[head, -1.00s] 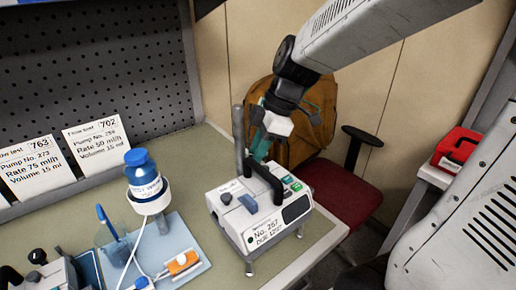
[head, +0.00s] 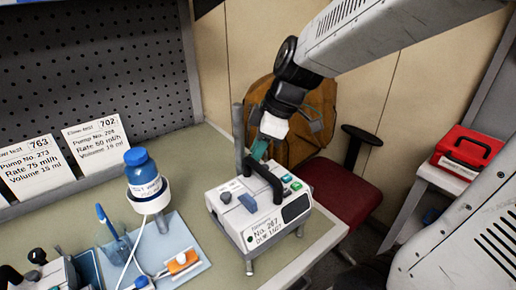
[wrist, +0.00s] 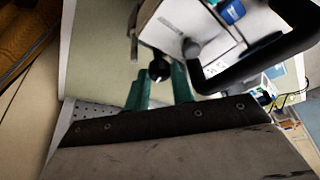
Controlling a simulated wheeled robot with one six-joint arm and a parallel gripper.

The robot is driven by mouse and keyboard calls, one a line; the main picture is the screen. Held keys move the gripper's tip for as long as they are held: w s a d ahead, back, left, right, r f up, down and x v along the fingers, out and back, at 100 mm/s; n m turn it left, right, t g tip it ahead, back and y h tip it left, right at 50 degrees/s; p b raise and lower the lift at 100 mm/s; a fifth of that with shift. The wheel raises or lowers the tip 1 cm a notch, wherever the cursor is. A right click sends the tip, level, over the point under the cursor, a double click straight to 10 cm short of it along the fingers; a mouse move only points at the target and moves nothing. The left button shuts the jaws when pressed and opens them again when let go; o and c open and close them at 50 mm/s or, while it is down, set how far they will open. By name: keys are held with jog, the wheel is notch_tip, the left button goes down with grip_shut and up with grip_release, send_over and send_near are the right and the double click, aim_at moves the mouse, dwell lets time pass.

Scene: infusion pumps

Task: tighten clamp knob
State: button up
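The pump (head: 262,212) is a white box with a black handle (head: 264,180), standing on short legs near the bench's front right corner. A grey pole (head: 238,140) rises behind it. My gripper (head: 259,150) points down beside the pole, behind the pump; its green fingers are partly hidden there. In the wrist view, the green fingers (wrist: 160,80) stand apart with a small round black knob (wrist: 158,68) between their tips. I see no clear contact on the knob. The knob does not show in the head view.
A blue-capped bottle (head: 146,180) sits in a white ring holder left of the pump. A blue tray (head: 158,246) with an orange-and-white device lies in front of it. Sign cards (head: 95,143) lean at the back. A red chair (head: 340,195) stands beyond the bench's right edge.

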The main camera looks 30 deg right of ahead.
aim_at(270, 162)
jog(key=shift+o, duration=0.4)
jog(key=shift+r, duration=0.1)
jog(key=v, duration=0.7)
jog(key=shift+r, duration=0.3)
jog(key=shift+d, duration=0.1)
